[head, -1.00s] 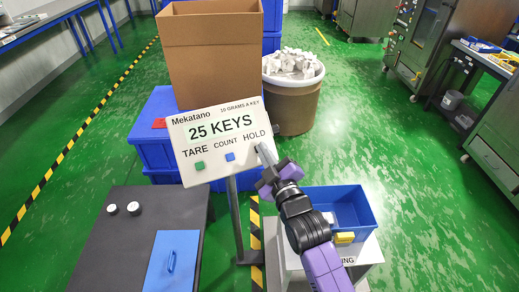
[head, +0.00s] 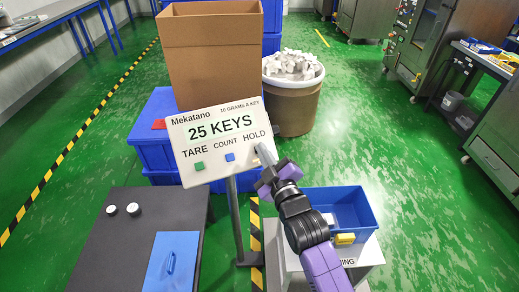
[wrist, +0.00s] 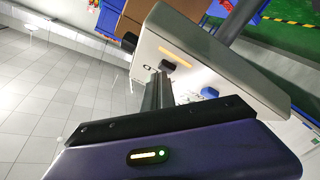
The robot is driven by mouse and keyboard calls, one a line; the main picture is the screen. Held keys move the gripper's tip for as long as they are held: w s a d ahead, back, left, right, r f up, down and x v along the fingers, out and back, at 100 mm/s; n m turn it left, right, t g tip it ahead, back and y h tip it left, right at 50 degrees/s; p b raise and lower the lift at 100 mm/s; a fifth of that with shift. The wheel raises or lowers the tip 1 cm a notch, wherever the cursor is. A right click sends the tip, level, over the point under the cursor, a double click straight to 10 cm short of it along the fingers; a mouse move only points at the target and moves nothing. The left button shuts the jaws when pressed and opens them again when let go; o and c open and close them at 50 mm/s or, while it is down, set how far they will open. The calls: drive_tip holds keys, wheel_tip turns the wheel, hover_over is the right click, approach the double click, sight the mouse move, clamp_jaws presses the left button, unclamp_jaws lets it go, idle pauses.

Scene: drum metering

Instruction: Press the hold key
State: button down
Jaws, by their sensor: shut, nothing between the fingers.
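A white tilted panel (head: 222,142) marked Mekatano stands on a grey post and reads 25 KEYS. Below the display are a green key (head: 199,165) under TARE and a blue key (head: 230,157) under COUNT. The key under the HOLD label (head: 255,135) is largely or wholly hidden behind my fingertips. My gripper (head: 264,152) is shut and empty, its tips at the panel's right side, just below HOLD. I cannot tell whether they touch it. The wrist view shows the panel (wrist: 228,78) close in front of the fingers.
A blue bin (head: 340,208) on a grey stand is right of the post. A dark table (head: 130,240) with two white-topped round pieces and a blue lid (head: 172,262) is at left. A cardboard box (head: 210,55) and a drum of pale pieces (head: 293,100) stand behind the panel.

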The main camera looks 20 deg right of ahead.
drive_tip(key=shift+r, duration=0.1)
drive_tip(key=shift+s+r+p, duration=0.45)
drive_tip(key=shift+s+p, duration=0.1)
drive_tip(key=shift+p, duration=0.15)
drive_tip(key=shift+s+d+r+p, duration=0.1)
drive_tip(key=shift+s+r+p, duration=1.7)
drive_tip(key=shift+p, duration=0.1)
